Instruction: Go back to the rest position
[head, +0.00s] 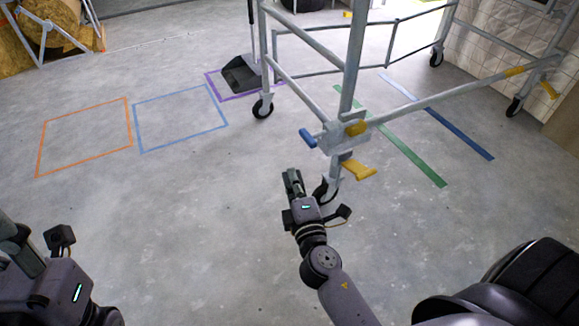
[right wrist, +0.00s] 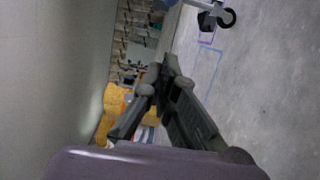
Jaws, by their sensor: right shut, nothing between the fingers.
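My right gripper (head: 292,183) is shut and empty in the middle of the head view, above the concrete floor. It is just left of the near caster of the grey scaffold frame (head: 350,60); I cannot tell whether they touch. The shut fingers of the right gripper also show in the right wrist view (right wrist: 168,75). My left arm shows at the lower left of the head view, but its fingertips cannot be made out.
The wheeled scaffold has yellow levers (head: 358,170) and a blue handle (head: 308,138). Orange (head: 128,120), blue (head: 137,135) and purple floor outlines lie at the left. A black dustpan (head: 240,75) stands behind. Green (head: 415,160) and blue (head: 460,135) strips lie right.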

